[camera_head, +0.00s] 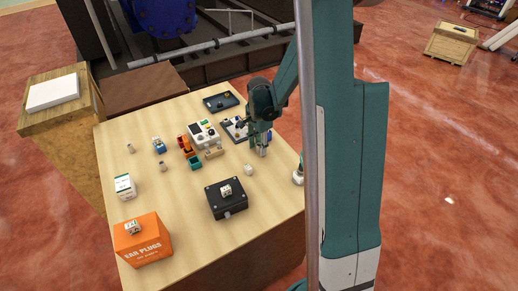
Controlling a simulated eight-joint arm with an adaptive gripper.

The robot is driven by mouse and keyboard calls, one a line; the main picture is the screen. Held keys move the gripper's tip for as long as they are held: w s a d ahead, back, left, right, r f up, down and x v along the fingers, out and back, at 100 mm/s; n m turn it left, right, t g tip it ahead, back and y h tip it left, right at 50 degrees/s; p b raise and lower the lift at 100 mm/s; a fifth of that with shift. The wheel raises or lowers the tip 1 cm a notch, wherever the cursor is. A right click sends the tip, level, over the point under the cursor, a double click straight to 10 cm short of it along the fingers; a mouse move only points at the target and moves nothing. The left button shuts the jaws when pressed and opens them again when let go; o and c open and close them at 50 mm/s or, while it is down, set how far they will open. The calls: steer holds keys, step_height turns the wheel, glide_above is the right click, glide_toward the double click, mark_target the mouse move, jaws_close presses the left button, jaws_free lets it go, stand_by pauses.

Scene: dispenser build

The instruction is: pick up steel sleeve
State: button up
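My gripper (262,147) points down over the right part of the wooden table, near its right edge. A small grey, metal-looking piece shows at its fingertips; I cannot tell whether it is a sleeve between the fingers or part of the fingers. Whether the gripper is open or shut is too small to see. Two small greyish cylinders stand upright on the left part of the table, one farther back (130,148) and one nearer the middle (162,166). Either could be a steel sleeve; the picture is too small to tell. Both are well apart from my gripper.
A small pale block (249,169) lies just in front of my gripper. A black box (222,206) and an orange ear plugs box (152,247) stand nearer the front. A grey device (203,133), orange and teal bins (194,161) and dark trays (221,102) fill the back middle.

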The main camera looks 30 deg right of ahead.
mark_target(259, 145)
steer(key=shift+c, duration=0.5)
steer(key=c, duration=1)
steer(key=shift+o, duration=0.2)
steer(key=shift+r, duration=5)
